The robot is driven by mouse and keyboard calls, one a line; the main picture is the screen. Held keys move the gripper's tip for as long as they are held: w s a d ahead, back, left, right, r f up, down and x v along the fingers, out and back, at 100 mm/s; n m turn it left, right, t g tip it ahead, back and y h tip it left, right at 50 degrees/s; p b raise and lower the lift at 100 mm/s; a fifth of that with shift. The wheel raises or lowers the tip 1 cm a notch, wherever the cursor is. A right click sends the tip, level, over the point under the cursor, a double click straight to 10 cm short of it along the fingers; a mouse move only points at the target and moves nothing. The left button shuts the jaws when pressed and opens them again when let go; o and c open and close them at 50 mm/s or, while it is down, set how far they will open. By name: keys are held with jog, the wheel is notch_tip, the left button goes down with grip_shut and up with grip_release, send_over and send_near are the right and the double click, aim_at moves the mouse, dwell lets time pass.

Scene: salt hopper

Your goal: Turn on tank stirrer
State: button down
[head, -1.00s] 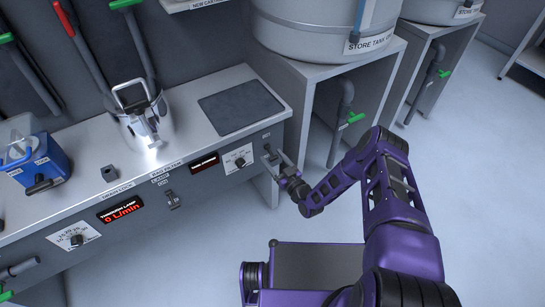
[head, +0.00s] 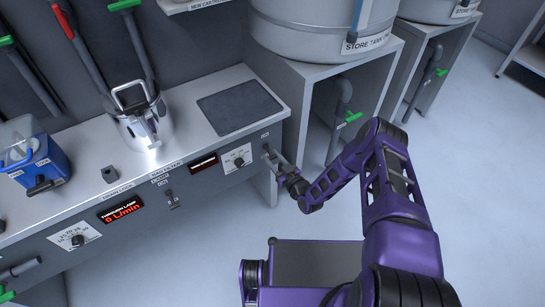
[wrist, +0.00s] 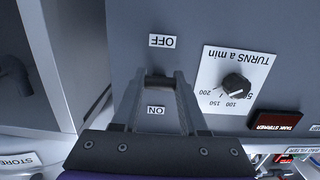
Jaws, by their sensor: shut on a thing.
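The stirrer panel is on the right end of the grey bench front. In the wrist view, the ON label (wrist: 156,110) and OFF label (wrist: 162,41) appear upside down. A small dark switch (wrist: 158,76) sits between them, mostly hidden by my fingertips. My gripper (wrist: 158,84) is shut on this switch; in the head view my gripper (head: 269,151) is at the same panel end. I cannot tell which way the switch is tilted. The dark red TANK STIRRER display (wrist: 276,123) shows no clear figures. The turns dial (wrist: 236,86) is beside my gripper.
A steel pot (head: 147,122) and a blue container (head: 36,158) stand on the bench. The store tank (head: 310,30) is on a grey stand right of the panel. Another lit display (head: 121,211) reads 0 L/min. Floor at right is clear.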

notch_tip(320, 180, up, 2)
jog(key=g+h+p, duration=0.2)
jog(key=g+p, duration=0.1)
jog(key=shift+s+r, duration=0.1)
jog(key=shift+r, duration=0.1)
jog(key=shift+w+a+r+g+h+p, duration=0.15)
jog(key=shift+r+g+h, duration=0.25)
jog(key=shift+g+h, duration=0.55)
jog(key=shift+w+d+r+g+h+p, duration=0.1)
jog(key=shift+r+g+h+p, duration=0.2)
jog(key=shift+g+h, duration=0.65)
jog(key=shift+r+g+y, duration=0.1)
jog(key=shift+g+y, duration=0.2)
jog(key=shift+g, duration=0.1)
jog(key=shift+c, duration=2.2)
grip_release()
jog(key=p+v, duration=0.1)
jog(key=v, duration=1.6)
jog(key=shift+s+p, duration=0.2)
jog(key=shift+p, duration=0.2)
jog(key=shift+r, duration=0.15)
